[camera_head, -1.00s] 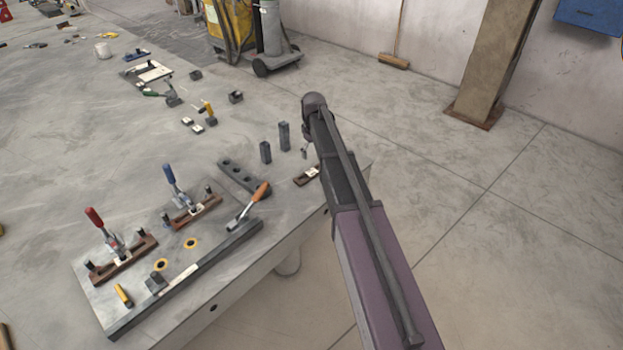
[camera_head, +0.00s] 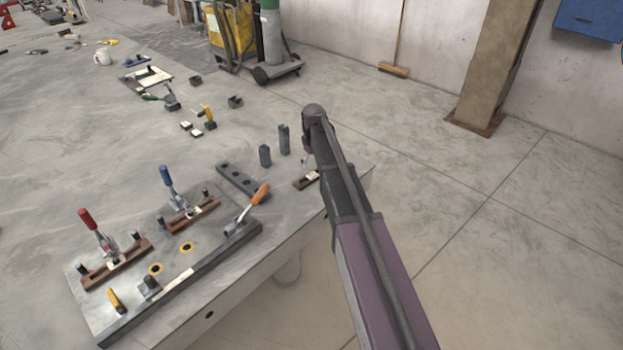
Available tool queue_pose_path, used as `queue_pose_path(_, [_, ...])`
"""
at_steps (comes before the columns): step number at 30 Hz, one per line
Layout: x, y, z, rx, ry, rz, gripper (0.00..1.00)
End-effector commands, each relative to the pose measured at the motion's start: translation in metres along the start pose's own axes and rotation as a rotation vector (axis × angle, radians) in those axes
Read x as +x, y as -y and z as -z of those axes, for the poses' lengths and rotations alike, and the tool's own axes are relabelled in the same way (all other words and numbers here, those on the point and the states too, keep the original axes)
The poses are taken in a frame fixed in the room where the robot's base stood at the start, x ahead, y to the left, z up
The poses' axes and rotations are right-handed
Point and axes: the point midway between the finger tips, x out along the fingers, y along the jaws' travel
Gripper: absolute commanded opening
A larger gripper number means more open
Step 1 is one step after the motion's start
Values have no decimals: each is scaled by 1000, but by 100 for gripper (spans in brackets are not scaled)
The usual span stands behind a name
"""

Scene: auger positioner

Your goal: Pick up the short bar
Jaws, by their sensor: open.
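Two dark upright bars stand side by side near the far right part of the table. The shorter bar (camera_head: 265,155) is on the left, and the taller bar (camera_head: 284,139) is just right of it and a little farther back. Both stand apart from other things. The shorter one best fits the short bar, but I cannot be sure. My arm reaches in from the lower right, and its far end is a little right of the taller bar. My gripper is not visible, as the arm hides that area.
A fixture plate with red-handled (camera_head: 99,238), blue-handled (camera_head: 173,188) and orange-handled (camera_head: 252,204) clamps lies in front. A dark bar with holes (camera_head: 241,180) lies near the bars. A brown clamp base (camera_head: 303,182) is partly behind my arm. Table to the bars' left is clear.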

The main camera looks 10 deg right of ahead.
Motion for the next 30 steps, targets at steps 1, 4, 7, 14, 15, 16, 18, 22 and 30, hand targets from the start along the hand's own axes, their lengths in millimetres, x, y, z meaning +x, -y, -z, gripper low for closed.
queue_pose_path(1, [1,0,0,0,0,0,100])
queue_pose_path(4, [4,0,0,0,0,0,100])
queue_pose_path(7, [9,0,0,0,0,0,100])
queue_pose_path(14, [27,2,2,0,0,0,100])
queue_pose_path(15, [30,2,2,0,0,0,100])
queue_pose_path(16, [32,3,2,0,0,0,100])
queue_pose_path(18, [37,3,2,0,0,0,100])
queue_pose_path(22, [46,3,2,0,0,0,100])
queue_pose_path(30, [52,3,2,0,0,0,100])
